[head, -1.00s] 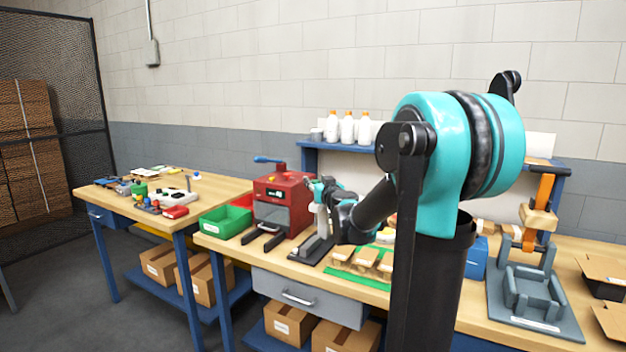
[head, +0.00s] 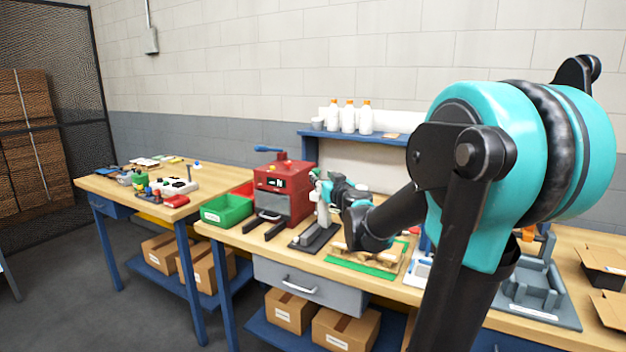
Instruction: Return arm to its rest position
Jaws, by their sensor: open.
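My teal and black arm (head: 545,150) fills the right of the head view and reaches left over the bench. My gripper (head: 318,188) is small at the far end of the arm, open, just above a pale upright part on a dark flat base (head: 318,236). I cannot tell whether it touches that part. Wooden pieces (head: 352,246) lie on a green mat (head: 366,268) beside the base, partly hidden by my arm.
A red machine (head: 285,188) and a green bin (head: 227,209) stand left of my gripper. A shelf (head: 345,138) with white bottles (head: 348,116) is behind. A grey fixture (head: 537,290) and open cartons (head: 604,262) are at right. A second table (head: 110,187) stands left.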

